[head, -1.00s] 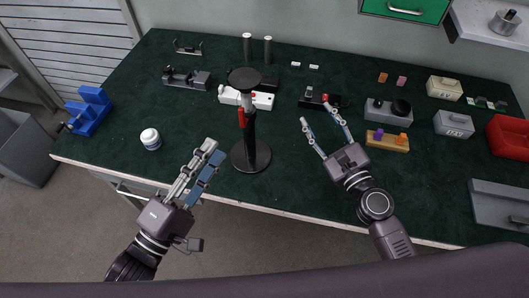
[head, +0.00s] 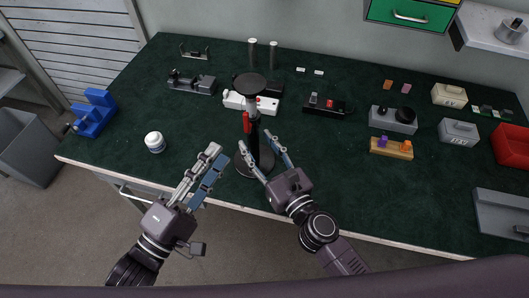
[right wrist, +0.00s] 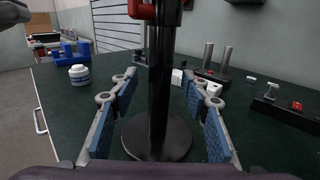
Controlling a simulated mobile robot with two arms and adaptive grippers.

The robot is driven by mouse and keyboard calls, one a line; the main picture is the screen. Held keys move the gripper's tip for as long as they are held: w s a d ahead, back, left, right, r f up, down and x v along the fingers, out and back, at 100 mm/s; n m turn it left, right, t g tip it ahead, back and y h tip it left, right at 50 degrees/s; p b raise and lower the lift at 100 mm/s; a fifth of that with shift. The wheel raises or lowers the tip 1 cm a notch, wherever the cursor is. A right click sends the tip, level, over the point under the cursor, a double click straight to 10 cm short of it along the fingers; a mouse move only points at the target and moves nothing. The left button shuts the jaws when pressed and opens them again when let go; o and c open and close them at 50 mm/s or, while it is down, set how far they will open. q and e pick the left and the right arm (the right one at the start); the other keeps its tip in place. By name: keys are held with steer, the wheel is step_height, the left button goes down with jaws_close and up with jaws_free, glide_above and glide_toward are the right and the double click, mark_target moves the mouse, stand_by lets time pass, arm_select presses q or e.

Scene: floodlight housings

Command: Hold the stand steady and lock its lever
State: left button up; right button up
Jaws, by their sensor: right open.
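The stand is a black post (head: 253,143) on a round black base (head: 262,162), upright on the green table, with a round plate (head: 252,84) on top. Its red lever (head: 246,123) is on the upper post; in the right wrist view only part of the red (right wrist: 141,10) shows at the top edge. My right gripper (head: 254,140) is open, and the right wrist view shows the post between its fingers, with gaps on both sides. My left gripper (head: 217,155) is left of the base, apart from the stand; its fingers overlap, so its opening is unclear.
A white jar (head: 154,142) stands left of the stand and a blue fixture (head: 91,111) farther left. A white device (head: 236,101) and a black device with a red button (head: 326,105) lie behind. Grey housings (head: 393,119) stand right. The front right table is mostly clear.

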steer(key=shift+x, duration=1.4)
steer(key=shift+c, duration=0.7)
steer(key=shift+c, duration=0.9)
steer(key=shift+c, duration=0.6)
jaws_close()
